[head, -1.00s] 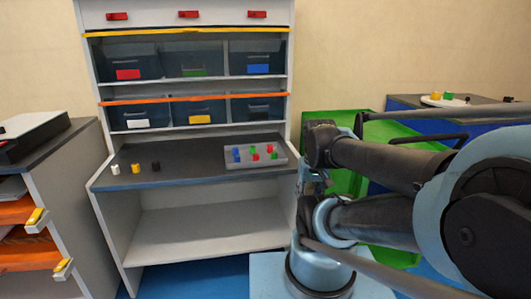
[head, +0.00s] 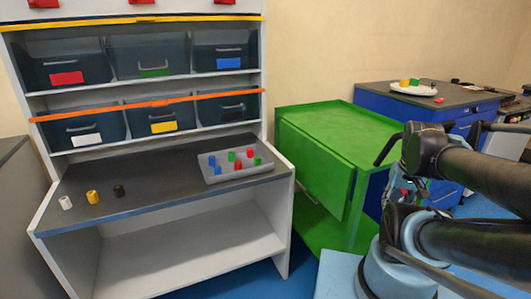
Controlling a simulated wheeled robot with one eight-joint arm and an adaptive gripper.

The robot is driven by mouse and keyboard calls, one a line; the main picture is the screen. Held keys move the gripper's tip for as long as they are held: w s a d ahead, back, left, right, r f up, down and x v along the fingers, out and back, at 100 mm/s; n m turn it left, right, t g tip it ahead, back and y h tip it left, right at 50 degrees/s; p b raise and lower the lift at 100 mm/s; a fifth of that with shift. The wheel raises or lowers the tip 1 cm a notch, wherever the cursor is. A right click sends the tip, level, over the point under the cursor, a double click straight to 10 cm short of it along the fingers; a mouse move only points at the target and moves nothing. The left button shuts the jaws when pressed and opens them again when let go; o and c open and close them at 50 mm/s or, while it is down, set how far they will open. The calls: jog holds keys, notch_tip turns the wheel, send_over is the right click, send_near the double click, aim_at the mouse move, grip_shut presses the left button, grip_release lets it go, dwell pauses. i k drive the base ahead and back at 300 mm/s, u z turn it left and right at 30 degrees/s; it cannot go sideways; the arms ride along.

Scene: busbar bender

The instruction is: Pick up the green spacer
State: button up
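Green spacers show in two places. Two small green pieces, one at the back (head: 231,156) and one at the right (head: 257,161), stand in a grey tray (head: 240,176) on the workbench shelf, among blue and red ones. Another green piece (head: 414,82) sits beside a yellow one (head: 404,82) on a white plate (head: 413,91) on the blue cabinet at the back right. My arm fills the lower right of the head view, well apart from the tray. I cannot make out my gripper's fingers, so its opening is hidden.
White, yellow and black pieces (head: 92,197) stand in a row on the dark worktop (head: 150,190). Labelled bins (head: 150,58) fill the rack above. A green cart (head: 335,125) stands between the workbench and the blue cabinet (head: 440,105). The worktop's middle is clear.

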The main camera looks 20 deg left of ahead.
aim_at(231, 158)
jog(key=z, duration=0.35)
jog(key=k, duration=0.95)
jog(key=u, duration=0.65)
jog(key=i, duration=1)
